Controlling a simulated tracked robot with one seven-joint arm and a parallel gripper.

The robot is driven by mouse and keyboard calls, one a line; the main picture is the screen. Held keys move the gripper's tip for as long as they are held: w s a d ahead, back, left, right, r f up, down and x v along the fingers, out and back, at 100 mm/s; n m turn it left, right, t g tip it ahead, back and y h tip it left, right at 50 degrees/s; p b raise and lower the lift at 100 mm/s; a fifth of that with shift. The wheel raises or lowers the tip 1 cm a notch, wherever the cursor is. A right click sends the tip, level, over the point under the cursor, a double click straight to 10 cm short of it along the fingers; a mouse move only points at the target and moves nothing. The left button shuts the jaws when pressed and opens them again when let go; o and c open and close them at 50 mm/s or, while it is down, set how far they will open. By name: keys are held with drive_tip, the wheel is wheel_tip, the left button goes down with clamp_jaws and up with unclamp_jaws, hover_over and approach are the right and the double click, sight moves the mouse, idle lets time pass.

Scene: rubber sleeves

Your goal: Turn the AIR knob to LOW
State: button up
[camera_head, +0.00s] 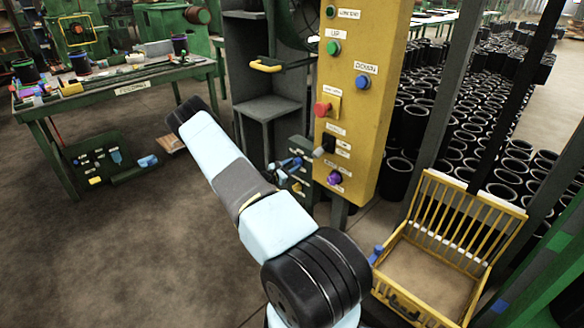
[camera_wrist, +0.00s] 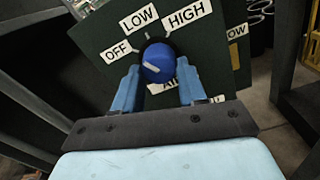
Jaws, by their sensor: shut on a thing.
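The blue AIR knob (camera_wrist: 158,62) sits on a dark green panel (camera_wrist: 95,35) in the wrist view. White labels OFF (camera_wrist: 118,50), LOW (camera_wrist: 139,19) and HIGH (camera_wrist: 190,16) fan out above it. The AIR label (camera_wrist: 163,87) below is partly covered. The knob's white pointer line slants to the upper left, toward OFF. My gripper (camera_wrist: 158,76) has its light blue fingers on both sides of the knob and is shut on it. In the head view, the dark green box (camera_head: 296,183) stands beyond my arm, and the knob cannot be made out.
A yellow control column (camera_head: 372,100) with several buttons stands beside the box. A yellow slatted crate (camera_head: 440,240) is at right, before rows of black sleeves (camera_head: 400,165). A green workbench (camera_head: 120,85) is at left.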

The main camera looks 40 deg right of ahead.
drive_tip(key=m, duration=0.5)
drive_tip(key=shift+w+r+m, duration=0.1)
drive_tip(key=shift+m, duration=0.2)
idle(0.4)
drive_tip(key=o, duration=1.1)
drive_tip(key=shift+c, duration=0.2)
drive_tip(key=s+a, duration=0.1)
drive_tip(key=a, duration=1.2)
drive_tip(key=shift+a, duration=0.35)
